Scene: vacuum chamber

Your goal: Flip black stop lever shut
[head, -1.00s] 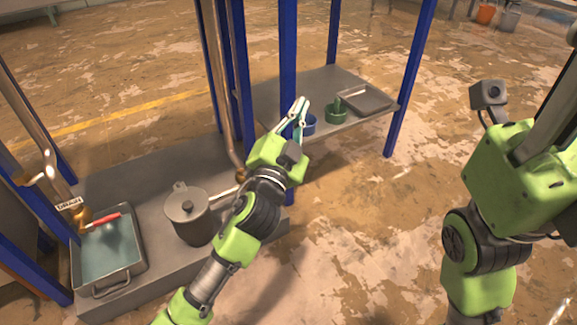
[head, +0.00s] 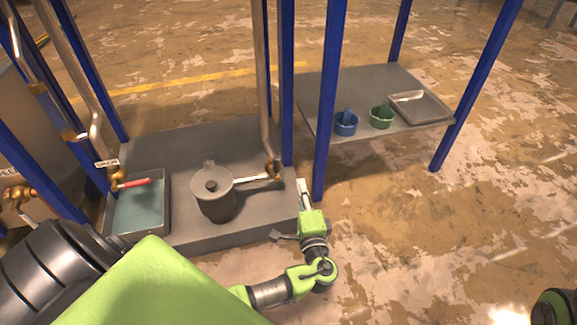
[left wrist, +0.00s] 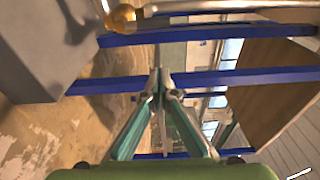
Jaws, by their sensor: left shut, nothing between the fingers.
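I cannot make out a black lever in either view. Another brass valve (head: 117,177) at left has a red lever (head: 137,183) above a tray. My left gripper (head: 303,188) is shut and empty, right of the pale-lever valve, close to a blue post. In the left wrist view, its fingertips (left wrist: 160,75) meet, and a brass fitting (left wrist: 120,18) shows at the top. My right gripper is out of view.
The grey pot (head: 215,203) stands on a grey platform (head: 265,225); the shallow tray (head: 163,215) is left of it. Blue posts (head: 328,95) rise beside my left gripper. A shelf (head: 350,80) behind holds a blue cup, a green cup and a tray. The floor at right is clear.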

